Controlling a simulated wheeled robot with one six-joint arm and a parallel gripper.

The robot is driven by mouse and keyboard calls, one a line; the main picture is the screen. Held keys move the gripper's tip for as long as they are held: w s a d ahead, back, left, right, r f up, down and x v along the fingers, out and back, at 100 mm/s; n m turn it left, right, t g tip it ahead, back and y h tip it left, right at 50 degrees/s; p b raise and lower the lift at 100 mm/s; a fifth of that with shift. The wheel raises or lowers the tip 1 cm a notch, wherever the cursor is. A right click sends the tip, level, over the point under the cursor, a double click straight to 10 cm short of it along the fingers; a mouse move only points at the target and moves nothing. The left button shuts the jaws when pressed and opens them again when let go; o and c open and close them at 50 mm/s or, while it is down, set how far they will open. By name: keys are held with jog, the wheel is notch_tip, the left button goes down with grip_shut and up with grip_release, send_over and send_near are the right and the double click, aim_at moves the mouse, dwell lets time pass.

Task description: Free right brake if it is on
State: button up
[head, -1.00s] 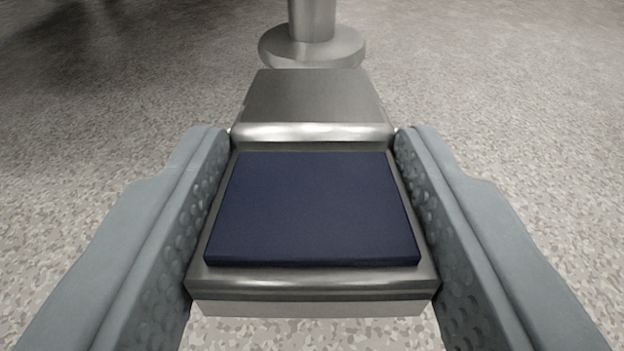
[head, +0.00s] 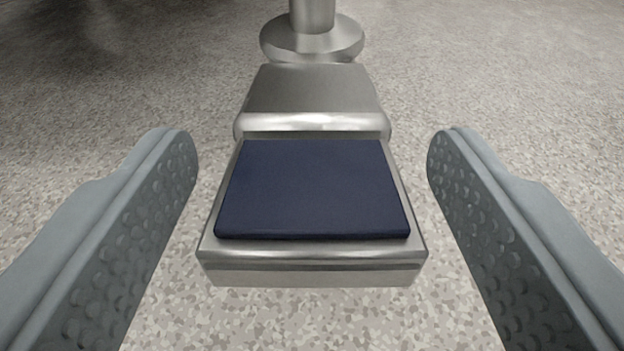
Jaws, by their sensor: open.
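A metal pedal-like lever with a dark blue pad (head: 312,190) on its top lies in the middle of the head view; I take it to be the brake, but cannot tell if it is the right one. Its near metal edge (head: 312,266) faces me, and its far end is a sloped metal block (head: 312,90). My gripper (head: 312,165) is open, with one grey finger on each side of the pedal. A clear gap shows between each finger and the pedal. Nothing is held.
A round metal post with a flared base (head: 312,38) stands just behind the pedal. The speckled floor (head: 530,120) is bare on both sides. A dark shadow lies at the far left.

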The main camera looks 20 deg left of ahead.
jog(key=v, duration=1.6)
jog(key=shift+s, duration=0.35)
